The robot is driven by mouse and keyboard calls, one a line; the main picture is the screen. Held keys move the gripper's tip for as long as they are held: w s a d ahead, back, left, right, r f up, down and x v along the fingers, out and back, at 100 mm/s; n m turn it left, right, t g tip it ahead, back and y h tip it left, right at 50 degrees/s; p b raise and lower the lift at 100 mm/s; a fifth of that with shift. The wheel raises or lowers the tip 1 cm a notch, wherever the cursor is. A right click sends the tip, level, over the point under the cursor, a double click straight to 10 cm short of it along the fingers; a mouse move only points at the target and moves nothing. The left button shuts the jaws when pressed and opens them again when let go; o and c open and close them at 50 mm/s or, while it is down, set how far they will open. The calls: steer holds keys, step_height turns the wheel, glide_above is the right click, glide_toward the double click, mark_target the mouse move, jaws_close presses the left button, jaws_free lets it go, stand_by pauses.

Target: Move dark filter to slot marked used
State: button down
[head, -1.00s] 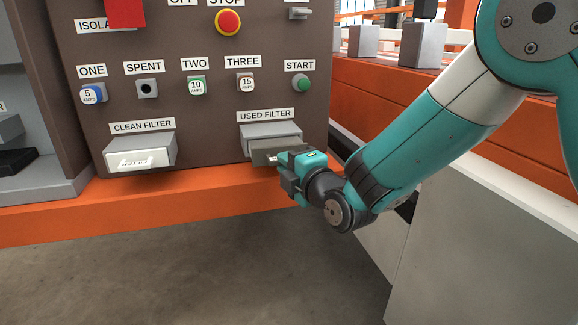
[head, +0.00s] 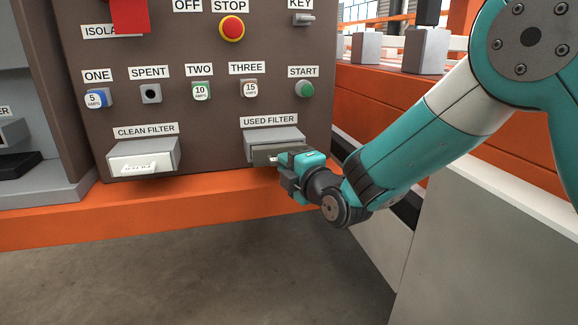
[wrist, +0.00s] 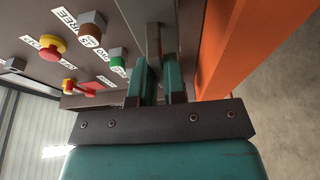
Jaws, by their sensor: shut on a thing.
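The dark filter (head: 262,155) is a dark grey block at the mouth of the grey slot housing labelled USED FILTER (head: 275,136). It sits largely within the housing, with its front face showing; how deep it reaches is hidden. My gripper (head: 280,161) is shut on the front of the dark filter, coming from the lower right. In the wrist view, the two teal fingers (wrist: 160,82) close on a grey part between them, up against the panel.
The CLEAN FILTER housing (head: 143,158) at left holds a white-fronted filter. Above are fuses, the START button (head: 304,89) and a red STOP button (head: 232,28). An orange ledge (head: 190,199) runs below the panel. The floor in front is clear.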

steer(key=shift+w+a, duration=0.2)
steer(key=shift+w, duration=0.5)
steer(key=shift+w+a, duration=0.2)
steer(key=shift+w, duration=0.5)
steer(key=c, duration=1.1)
jaws_free()
steer(key=b+v, duration=0.4)
steer(key=v, duration=1.3)
steer(key=shift+s+b, duration=0.25)
steer(key=shift+b, duration=0.1)
steer(key=shift+d, duration=0.1)
